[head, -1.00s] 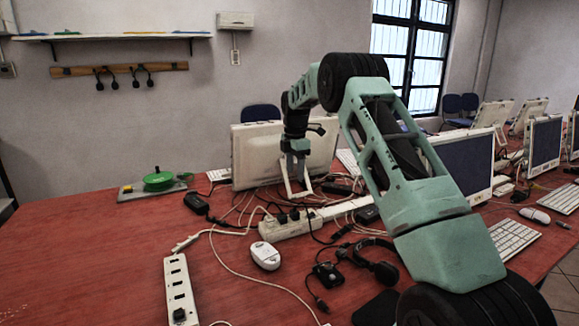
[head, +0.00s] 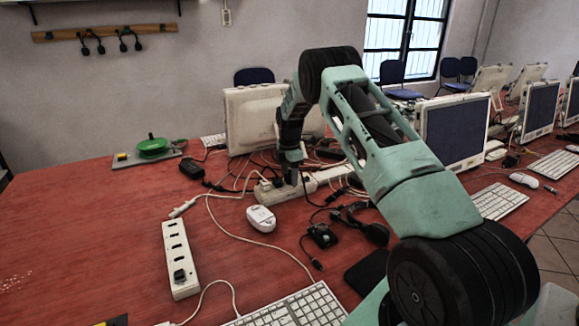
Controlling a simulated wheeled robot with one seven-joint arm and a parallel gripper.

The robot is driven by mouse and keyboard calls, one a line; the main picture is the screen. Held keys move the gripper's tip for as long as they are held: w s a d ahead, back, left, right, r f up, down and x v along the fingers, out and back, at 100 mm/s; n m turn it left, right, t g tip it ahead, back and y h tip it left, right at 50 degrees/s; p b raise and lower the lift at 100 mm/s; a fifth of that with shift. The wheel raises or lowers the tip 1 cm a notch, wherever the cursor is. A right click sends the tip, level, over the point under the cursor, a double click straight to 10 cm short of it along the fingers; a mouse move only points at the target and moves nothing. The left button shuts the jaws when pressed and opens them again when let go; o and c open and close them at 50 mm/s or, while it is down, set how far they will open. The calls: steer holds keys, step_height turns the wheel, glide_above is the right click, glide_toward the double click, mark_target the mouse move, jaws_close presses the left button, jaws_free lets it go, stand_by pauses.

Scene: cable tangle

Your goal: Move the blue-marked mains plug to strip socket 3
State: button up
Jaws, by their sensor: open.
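A white power strip (head: 270,194) lies at the middle of the red table, with dark plugs (head: 265,186) standing in it. A second white strip (head: 177,238) lies at the left front, with a dark plug or switch (head: 179,275) at its near end. I cannot make out a blue mark on any plug, nor socket numbers. My gripper (head: 291,180) is open, pointing down at the right part of the middle strip, close to the plugs. Its fingers are seen nearly edge-on, and I cannot tell whether a plug is between them.
Loose cables and dark adapters (head: 322,236) crowd the strip. A white mouse (head: 261,218) lies in front of it, and a keyboard (head: 290,309) at the front edge. A monitor (head: 250,118) stands behind my gripper. The left table area is mostly clear.

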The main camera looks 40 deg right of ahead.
steer(key=shift+f, duration=0.1)
steer(key=c, duration=1.2)
steer(key=shift+r, duration=0.25)
steer(key=shift+r+p, duration=1.1)
steer(key=shift+r, duration=0.25)
